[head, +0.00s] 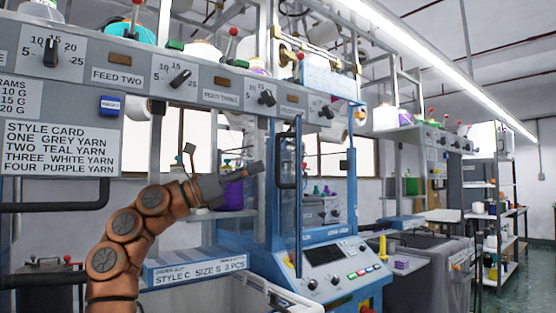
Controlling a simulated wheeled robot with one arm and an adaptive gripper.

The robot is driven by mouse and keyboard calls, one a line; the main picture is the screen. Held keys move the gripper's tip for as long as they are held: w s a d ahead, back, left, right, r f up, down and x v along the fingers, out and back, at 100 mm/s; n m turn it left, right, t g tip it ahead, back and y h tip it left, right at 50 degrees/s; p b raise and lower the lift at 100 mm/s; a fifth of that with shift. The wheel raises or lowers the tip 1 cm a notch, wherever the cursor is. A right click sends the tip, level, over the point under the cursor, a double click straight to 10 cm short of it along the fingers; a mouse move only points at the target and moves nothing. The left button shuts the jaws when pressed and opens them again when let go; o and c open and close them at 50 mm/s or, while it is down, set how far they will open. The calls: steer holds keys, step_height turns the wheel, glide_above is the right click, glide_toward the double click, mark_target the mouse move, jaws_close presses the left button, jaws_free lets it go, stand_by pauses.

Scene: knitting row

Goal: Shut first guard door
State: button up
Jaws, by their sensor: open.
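The first knitting machine has a blue-framed guard door (299,200) with a clear pane. It shows at a steep angle, apparently swung out from the machine. A black upright bar handle (286,160) is on it. My gripper (258,167) is at the end of the copper-coloured arm, just left of the handle and pointing right towards it. It looks apart from the handle, though the depth is hard to judge. The gripper is open and seems empty; its fingers are small and dark here. The machine's blue control panel (335,262) with a screen and buttons is below right of the door.
A feed rail (140,65) with knobs and yarn cones runs above the arm. A blue ledge labelled STYLE C (195,268) is below the gripper. A pale rail (275,292) crosses the front. A grey bin (430,262) stands at right, with open floor (520,285) beyond.

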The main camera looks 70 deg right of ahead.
mark_target(277, 179)
steer(key=x, duration=0.7)
steer(key=shift+f, duration=0.1)
steer(key=shift+a, duration=0.1)
steer(key=shift+c, duration=0.3)
jaws_close()
steer(key=shift+w, duration=0.1)
